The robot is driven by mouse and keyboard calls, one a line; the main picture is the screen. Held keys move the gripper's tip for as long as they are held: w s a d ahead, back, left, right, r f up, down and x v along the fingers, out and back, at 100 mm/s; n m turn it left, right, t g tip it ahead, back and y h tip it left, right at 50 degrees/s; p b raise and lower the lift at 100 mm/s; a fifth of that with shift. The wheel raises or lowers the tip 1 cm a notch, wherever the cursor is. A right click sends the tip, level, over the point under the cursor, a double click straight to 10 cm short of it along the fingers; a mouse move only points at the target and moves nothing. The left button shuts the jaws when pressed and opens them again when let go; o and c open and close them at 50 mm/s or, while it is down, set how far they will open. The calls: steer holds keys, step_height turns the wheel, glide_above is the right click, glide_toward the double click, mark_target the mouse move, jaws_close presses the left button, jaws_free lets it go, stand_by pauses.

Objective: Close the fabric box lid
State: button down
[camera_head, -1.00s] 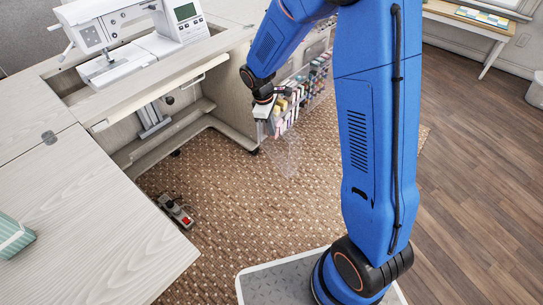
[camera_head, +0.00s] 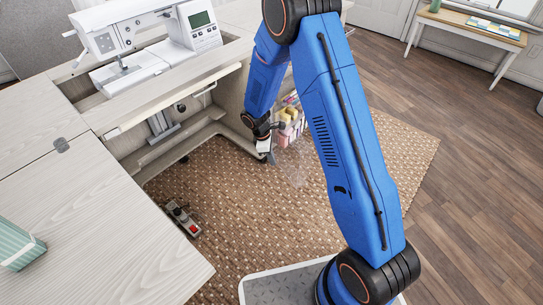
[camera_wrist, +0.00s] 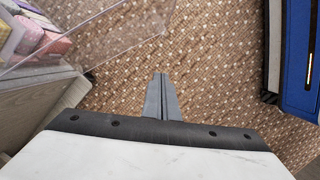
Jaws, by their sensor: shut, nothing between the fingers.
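The fabric box (camera_head: 291,130) is a clear container of colored fabric rolls on the cabinet's side, partly hidden behind my arm. Its rolls (camera_wrist: 32,38) show at the upper left of the wrist view. A clear panel that looks like its lid (camera_wrist: 120,38) sticks out over the rug in the wrist view. It shows faintly in the head view (camera_head: 293,168), hanging low and open. My gripper (camera_head: 268,160) is beside the box, low over the rug. In the wrist view its fingers (camera_wrist: 161,78) are together and empty, apart from the panel's edge.
The sewing cabinet (camera_head: 100,185) with a white sewing machine (camera_head: 150,45) stands at the left. A foot pedal (camera_head: 181,218) lies on the brown rug (camera_head: 260,225). Open floor (camera_head: 455,150) lies to the right.

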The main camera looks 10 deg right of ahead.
steer(key=s+d+f, duration=0.1)
steer(key=d+f, duration=0.4)
steer(key=shift+s, duration=0.3)
steer(key=shift+d, duration=0.1)
